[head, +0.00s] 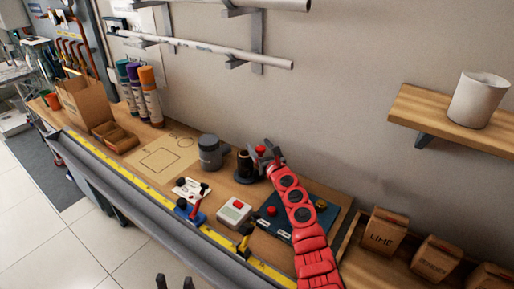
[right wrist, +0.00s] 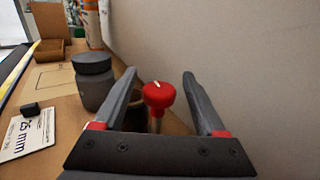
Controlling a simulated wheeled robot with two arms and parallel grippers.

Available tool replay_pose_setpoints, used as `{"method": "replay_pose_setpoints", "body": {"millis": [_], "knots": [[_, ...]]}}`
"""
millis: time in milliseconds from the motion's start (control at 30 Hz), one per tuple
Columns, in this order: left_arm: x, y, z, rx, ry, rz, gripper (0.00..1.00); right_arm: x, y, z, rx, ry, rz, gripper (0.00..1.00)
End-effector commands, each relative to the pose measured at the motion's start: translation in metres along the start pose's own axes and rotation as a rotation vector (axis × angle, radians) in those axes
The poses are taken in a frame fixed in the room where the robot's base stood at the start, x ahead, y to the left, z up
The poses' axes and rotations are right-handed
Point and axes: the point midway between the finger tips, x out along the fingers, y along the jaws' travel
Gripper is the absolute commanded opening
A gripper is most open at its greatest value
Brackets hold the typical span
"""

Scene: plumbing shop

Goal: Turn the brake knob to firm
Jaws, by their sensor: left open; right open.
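The red brake knob (right wrist: 158,96) has a white line on top and stands on a pale stem in the right wrist view. In the head view a bit of the red knob (head: 260,150) shows beside the black-and-brown cylinder (head: 244,166). My right gripper (right wrist: 160,76) is open, with one finger on each side of the knob and a visible gap on both sides. In the head view my right gripper (head: 265,156) partly covers the knob. Firm and soft markings cannot be read. My left gripper (head: 174,282) is open and empty at the bottom edge.
A grey lidded pot (head: 210,152) stands left of the knob. A white box with a red button (head: 235,211), a blue-and-red clamp (head: 190,207) and a dark panel (head: 270,222) lie nearer the bench front. The wall is close behind.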

Motion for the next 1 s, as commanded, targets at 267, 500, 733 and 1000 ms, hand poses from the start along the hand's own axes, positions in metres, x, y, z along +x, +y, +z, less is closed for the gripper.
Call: {"method": "replay_pose_setpoints", "body": {"millis": [267,500,733,1000], "knots": [[-0.012,0.001,0.002,0.000,0.000,0.000,0.50,0.019,0.000,-0.001,-0.001,0.000,0.001,0.73],[-0.012,0.001,0.002,0.000,0.000,0.000,0.50,0.021,0.001,0.000,-0.004,0.001,0.002,0.73],[-0.012,0.001,0.002,0.000,0.000,0.000,0.50,0.021,0.001,0.000,-0.003,0.001,0.002,0.50],[-0.012,0.001,0.002,0.000,0.000,0.000,0.50,0.020,0.001,0.000,-0.003,0.001,0.002,0.01]]}}
